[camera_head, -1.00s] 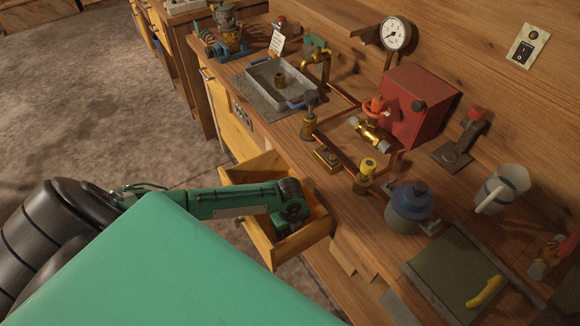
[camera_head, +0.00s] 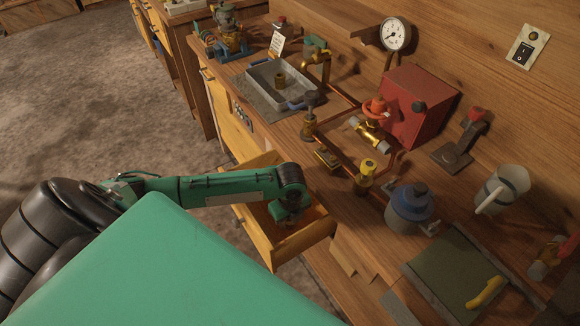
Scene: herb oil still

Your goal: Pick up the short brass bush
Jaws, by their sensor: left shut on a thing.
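My left arm reaches from the left into the open wooden drawer (camera_head: 257,232). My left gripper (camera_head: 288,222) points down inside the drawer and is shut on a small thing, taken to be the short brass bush. The fingertips and the held piece are mostly hidden by the wrist and shade, so its shape is not clear. My right gripper is not in view.
On the bench beyond the drawer stand copper pipes with brass valves (camera_head: 367,172), a red box (camera_head: 416,108), a blue-topped pot (camera_head: 410,208) and a white mug (camera_head: 502,188). A dark green mat (camera_head: 447,268) with a yellow handle (camera_head: 485,292) lies at the right front.

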